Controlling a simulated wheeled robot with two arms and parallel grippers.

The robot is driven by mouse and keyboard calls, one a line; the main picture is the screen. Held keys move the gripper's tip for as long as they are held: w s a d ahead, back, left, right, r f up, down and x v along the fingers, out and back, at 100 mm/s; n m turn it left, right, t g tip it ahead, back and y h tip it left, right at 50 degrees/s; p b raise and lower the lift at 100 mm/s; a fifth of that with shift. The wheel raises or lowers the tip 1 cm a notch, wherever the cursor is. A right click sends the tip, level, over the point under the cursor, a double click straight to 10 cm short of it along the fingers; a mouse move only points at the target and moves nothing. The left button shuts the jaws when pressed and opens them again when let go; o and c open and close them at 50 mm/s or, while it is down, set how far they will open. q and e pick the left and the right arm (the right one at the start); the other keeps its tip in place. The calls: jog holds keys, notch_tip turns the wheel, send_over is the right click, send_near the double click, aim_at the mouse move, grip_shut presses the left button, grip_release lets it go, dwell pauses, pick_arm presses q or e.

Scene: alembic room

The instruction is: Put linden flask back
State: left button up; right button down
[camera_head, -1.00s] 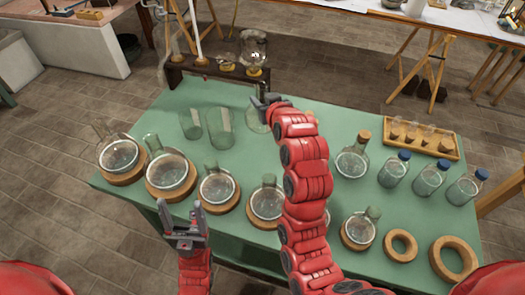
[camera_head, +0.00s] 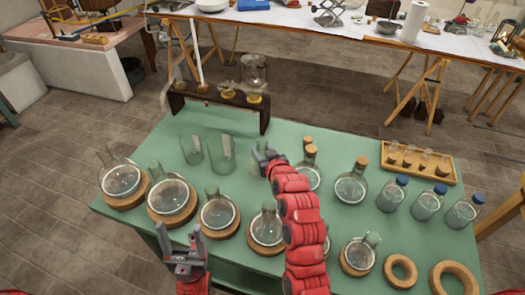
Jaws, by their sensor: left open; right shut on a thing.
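Several round glass flasks stand on cork rings along the near edge of the green table (camera_head: 160,125), among them flasks at the left (camera_head: 122,180) and right (camera_head: 358,254). I cannot tell by any label which is the linden flask. My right gripper (camera_head: 262,154) reaches over the middle of the table and is shut on a clear glass vessel (camera_head: 256,166), mostly hidden by the gripper and arm. My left gripper (camera_head: 184,248) is open and empty at the near edge, below the flask row.
Two empty cork rings, a smaller one (camera_head: 400,271) and a larger one (camera_head: 454,283), lie at the near right. Corked flasks (camera_head: 350,188), blue-capped bottles (camera_head: 427,204) and a wooden vial rack (camera_head: 419,161) stand right. Beakers (camera_head: 222,153) and a dark stand (camera_head: 219,101) are farther left.

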jog(key=shift+c, duration=2.2)
grip_release()
jog(key=shift+r, duration=0.1)
jog(key=p+v, duration=0.1)
jog(key=v, duration=1.1)
